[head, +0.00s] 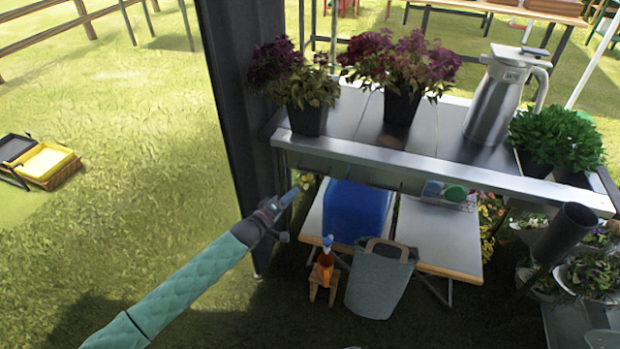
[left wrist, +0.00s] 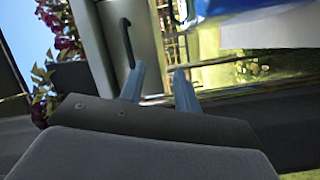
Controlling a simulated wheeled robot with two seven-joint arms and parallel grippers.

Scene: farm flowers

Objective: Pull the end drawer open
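The end drawer's grey front (head: 308,162) is under the left end of the metal-edged table, seen steeply from above. In the left wrist view, a pale drawer front (left wrist: 146,30) carries a dark bar handle (left wrist: 127,42). My left gripper (head: 291,196) is just below the table's left front corner. In the left wrist view, its two blue-grey fingers (left wrist: 159,82) stand apart with nothing between them. The left finger's tip is near the handle's lower end; I cannot tell whether they touch. The drawer looks closed. My right gripper is not in view.
Potted purple plants (head: 400,70) and a steel jug (head: 498,100) stand on the table (head: 440,158). A dark post (head: 232,100) rises at its left end. A blue container (head: 356,210) and a grey-green bag (head: 380,282) are below.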

